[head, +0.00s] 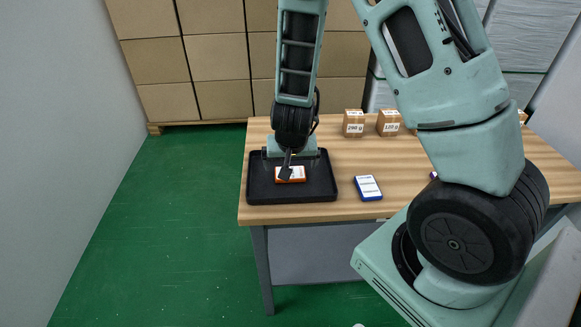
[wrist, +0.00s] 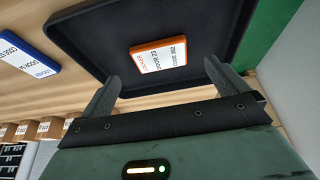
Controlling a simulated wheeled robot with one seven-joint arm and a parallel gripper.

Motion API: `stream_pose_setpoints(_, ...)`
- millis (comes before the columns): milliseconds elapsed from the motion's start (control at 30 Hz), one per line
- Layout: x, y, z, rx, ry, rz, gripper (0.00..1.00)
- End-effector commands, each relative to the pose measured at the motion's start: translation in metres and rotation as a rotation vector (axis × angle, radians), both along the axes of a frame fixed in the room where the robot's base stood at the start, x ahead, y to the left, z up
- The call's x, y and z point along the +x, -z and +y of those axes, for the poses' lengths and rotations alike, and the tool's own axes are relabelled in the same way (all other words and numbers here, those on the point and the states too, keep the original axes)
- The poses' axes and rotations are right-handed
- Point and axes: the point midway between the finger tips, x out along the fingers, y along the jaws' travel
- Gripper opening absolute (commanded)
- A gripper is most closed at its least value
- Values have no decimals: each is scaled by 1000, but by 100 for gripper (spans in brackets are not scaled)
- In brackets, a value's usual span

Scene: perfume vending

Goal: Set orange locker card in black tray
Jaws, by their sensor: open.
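The orange locker card (head: 291,174) lies flat on the floor of the black tray (head: 322,183), inside its rim. In the wrist view the orange card (wrist: 158,56) shows a white printed label, with the dark tray (wrist: 78,52) around it. My gripper (head: 290,160) is above the tray. In the wrist view its two fingers (wrist: 160,80) are spread apart with nothing between them, and the card is beyond the fingertips, apart from them. In the head view a finger hides a small part of the card.
A blue card (head: 368,188) lies on the wooden table (head: 343,158) right of the tray; it also shows in the wrist view (wrist: 27,54). Small cardboard boxes (head: 354,123) stand at the table's back. Large stacked cartons (head: 160,60) are behind. The table's front edge is close to the tray.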

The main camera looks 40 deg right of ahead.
Motion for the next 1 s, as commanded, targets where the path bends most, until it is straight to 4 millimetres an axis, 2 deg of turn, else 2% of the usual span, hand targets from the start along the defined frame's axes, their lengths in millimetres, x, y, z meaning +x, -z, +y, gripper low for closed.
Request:
stream_pose_setpoints(33,-3,-16,4,-2,-4,-3,99)
stream_pose_setpoints(200,-13,-45,10,-1,-4,-2,99)
stream_pose_setpoints(467,-21,-66,21,13,-19,1,99)
stream_pose_setpoints(567,-24,-77,57,80,-121,9,99)
stream_pose_setpoints(633,-34,-91,101,155,-259,30,99)
stream_pose_setpoints(667,-42,-100,122,187,-333,44,99)
stream_pose_setpoints(700,-58,-113,151,226,-446,70,99)
stream_pose_setpoints(733,-72,-123,171,247,-535,94,99)
stream_pose_setpoints(800,-111,-146,207,264,-743,158,99)
stream_pose_setpoints(900,-164,-169,228,216,-986,254,99)
stream_pose_setpoints(1000,-200,-184,229,129,-1149,326,99)
